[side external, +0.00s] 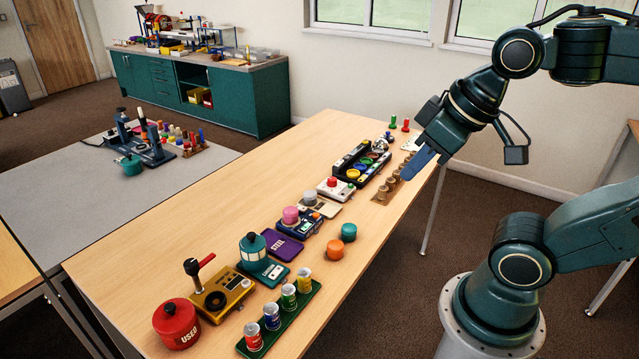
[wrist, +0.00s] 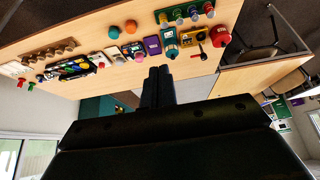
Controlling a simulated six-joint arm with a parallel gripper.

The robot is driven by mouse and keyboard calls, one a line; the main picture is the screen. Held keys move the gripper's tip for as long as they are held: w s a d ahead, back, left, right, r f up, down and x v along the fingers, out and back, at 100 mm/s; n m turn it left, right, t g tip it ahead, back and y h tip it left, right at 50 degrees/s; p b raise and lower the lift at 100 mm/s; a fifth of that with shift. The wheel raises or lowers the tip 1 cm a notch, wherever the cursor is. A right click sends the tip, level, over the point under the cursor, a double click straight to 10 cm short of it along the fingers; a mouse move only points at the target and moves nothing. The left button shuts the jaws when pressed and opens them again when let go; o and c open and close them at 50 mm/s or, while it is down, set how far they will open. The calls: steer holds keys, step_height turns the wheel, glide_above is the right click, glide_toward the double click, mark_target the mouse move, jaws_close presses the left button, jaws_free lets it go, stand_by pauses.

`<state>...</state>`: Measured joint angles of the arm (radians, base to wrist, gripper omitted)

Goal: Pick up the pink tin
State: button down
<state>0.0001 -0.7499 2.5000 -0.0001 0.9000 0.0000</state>
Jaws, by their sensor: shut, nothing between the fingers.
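The pink tin (side external: 291,215) is a short round tin sitting on a dark blue device (side external: 313,228) near the middle of the long wooden table. A small pink patch in the wrist view (wrist: 127,48) looks like the same tin. My gripper (side external: 411,172) is up to the right of the tin and apart from it, over the table's right side. Its fingers are shut and empty. In the wrist view the shut fingers (wrist: 158,70) point toward the table edge.
Loose orange (side external: 335,251) and green (side external: 349,232) tins stand right of the pink tin. A green rack (side external: 292,325) holds several cans. The table's left side is mostly clear.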

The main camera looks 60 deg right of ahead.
steer(key=c, duration=0.8)
jaws_free()
steer(key=shift+o, duration=0.2)
steer(key=w+d+m+g, duration=0.1)
steer(key=w+d+m, duration=0.2)
steer(key=w, duration=0.8)
steer(key=w+d+m+g, duration=0.2)
steer(key=w+d+m, duration=0.1)
steer(key=w, duration=0.8)
steer(key=w+d+f+m+g, duration=0.1)
steer(key=w+d+f+m, duration=0.2)
steer(key=w+f, duration=0.4)
steer(key=w+d+f+m+g, duration=0.1)
steer(key=w+d+f+m, duration=0.2)
steer(key=f, duration=1.1)
steer(key=w+d, duration=0.3)
steer(key=w, duration=0.2)
steer(key=shift+m, duration=0.3)
